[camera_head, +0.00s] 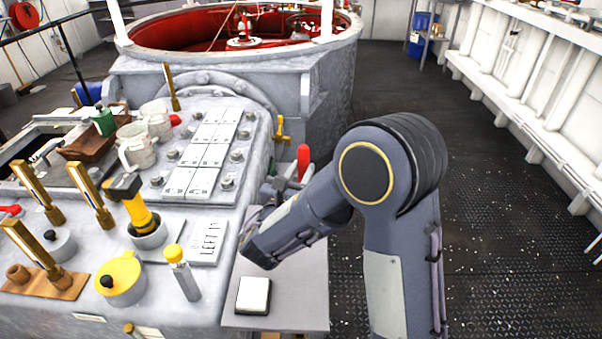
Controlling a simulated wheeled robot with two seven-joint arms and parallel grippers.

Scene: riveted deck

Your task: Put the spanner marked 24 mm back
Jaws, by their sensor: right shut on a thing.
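My right arm comes in from the lower right and bends left over the edge of the grey console. My right gripper (283,187) is partly hidden behind its own forearm, at the console's right edge. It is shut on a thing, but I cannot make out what. A red handle (303,161) stands up beside it; I cannot tell whether it is held or fixed. No spanner with a readable 24 mm mark shows. My left gripper is not in view.
The console carries brass-topped levers (96,203), a yellow pot (120,277), a yellow-capped bottle (181,272), white mugs (137,147) and a wooden tray (88,146). A white-topped block (253,296) lies on a grey side plate (305,290). The dark deck (500,220) at right is largely open.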

